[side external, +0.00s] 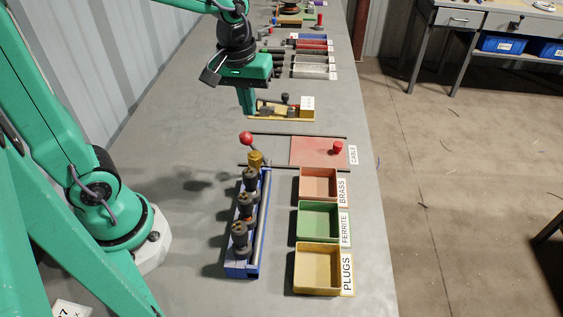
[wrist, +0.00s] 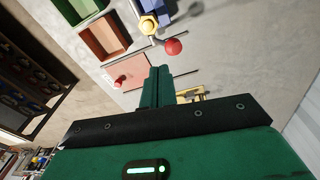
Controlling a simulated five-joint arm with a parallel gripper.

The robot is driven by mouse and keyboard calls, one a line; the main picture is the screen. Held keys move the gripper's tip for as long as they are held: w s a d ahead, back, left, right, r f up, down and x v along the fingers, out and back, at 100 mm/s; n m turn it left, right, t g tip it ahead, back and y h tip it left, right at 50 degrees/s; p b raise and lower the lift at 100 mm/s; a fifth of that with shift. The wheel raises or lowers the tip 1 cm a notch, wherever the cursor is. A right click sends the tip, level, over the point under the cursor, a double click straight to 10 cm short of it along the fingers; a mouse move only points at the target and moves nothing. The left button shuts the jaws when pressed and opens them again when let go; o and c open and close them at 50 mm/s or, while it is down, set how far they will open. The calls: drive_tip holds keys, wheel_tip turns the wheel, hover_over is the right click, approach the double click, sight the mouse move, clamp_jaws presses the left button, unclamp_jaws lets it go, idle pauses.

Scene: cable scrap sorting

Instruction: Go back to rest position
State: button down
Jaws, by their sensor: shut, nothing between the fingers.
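My gripper (side external: 246,101) hangs above the far part of the bench, with its green fingers pointing down beside a small yellow tray of parts. In the wrist view the fingers (wrist: 158,84) are pressed together with nothing between them. The brass bin (side external: 318,184), green ferrite bin (side external: 318,221) and yellow plugs bin (side external: 317,268) stand in a row nearer the camera and look empty. The reddish cable plate (side external: 310,151) lies behind them with a red knob (side external: 338,148) on it.
A blue rack (side external: 243,268) with several dark cylinders stands left of the bins. A red ball handle (side external: 246,138) rises near a brass-coloured piece. The small yellow tray (side external: 290,119) lies near my fingers. Several more bins (side external: 312,60) line the far bench.

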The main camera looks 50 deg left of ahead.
drive_tip(key=s+a+r+m+t, duration=0.1)
drive_tip(key=s+r+m+t, duration=0.3)
drive_tip(key=s+m, duration=0.3)
drive_tip(key=shift+s+a+r, duration=0.3)
drive_tip(key=shift+s+r, duration=0.2)
drive_tip(key=shift+s, duration=0.8)
